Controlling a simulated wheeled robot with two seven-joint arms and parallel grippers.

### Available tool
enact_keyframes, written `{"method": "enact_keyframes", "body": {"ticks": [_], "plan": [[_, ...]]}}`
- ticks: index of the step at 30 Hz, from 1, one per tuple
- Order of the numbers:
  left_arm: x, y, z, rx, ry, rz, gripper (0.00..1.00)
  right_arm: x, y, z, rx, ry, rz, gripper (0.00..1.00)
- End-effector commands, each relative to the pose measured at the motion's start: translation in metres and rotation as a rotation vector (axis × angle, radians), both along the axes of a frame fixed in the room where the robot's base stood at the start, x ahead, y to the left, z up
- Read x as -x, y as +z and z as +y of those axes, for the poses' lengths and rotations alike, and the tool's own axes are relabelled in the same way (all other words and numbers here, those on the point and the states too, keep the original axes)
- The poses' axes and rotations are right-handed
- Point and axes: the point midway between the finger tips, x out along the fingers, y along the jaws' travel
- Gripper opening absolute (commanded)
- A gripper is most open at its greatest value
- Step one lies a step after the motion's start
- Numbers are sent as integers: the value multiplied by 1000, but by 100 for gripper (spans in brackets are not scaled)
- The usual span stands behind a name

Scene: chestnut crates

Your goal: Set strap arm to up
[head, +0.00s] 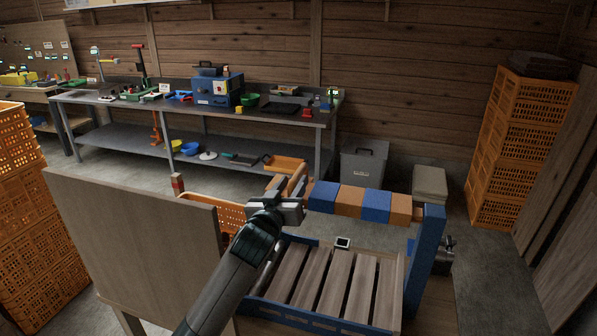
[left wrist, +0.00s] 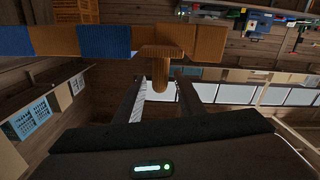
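The strap arm (head: 350,200), a bar banded in blue and orange, lies about level across the slatted bed (head: 330,285). Its right end meets a blue post (head: 427,250). In the left wrist view the arm (left wrist: 105,41) crosses the top, with a brown rounded peg (left wrist: 160,75) sticking out. My left gripper (head: 291,195) is at the arm's left end. In the left wrist view its fingers (left wrist: 162,92) stand on either side of the peg, with gaps showing, so it looks open around it. My right gripper is not in view.
A wooden panel (head: 140,230) stands left of my left arm. An orange crate (head: 215,213) is behind it. Stacked orange crates (head: 520,140) stand at the right and more (head: 20,210) at the left. A long workbench (head: 190,115) lines the back wall.

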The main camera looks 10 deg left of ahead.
Motion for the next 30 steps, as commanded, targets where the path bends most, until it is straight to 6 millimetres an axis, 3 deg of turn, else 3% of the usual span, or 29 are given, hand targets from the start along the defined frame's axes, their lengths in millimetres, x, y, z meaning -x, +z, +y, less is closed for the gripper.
{"method": "enact_keyframes", "body": {"ticks": [6, 12, 26, 30], "plan": [[-30, 2, -7, -1, -1, 1, 36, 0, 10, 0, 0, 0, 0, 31], [-47, 1, -10, 0, 0, 1, 36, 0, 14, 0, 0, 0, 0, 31], [-53, 0, -12, 0, -1, 0, 36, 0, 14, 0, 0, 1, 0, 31], [-53, 0, -12, 0, -1, 1, 4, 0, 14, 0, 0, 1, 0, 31]]}}
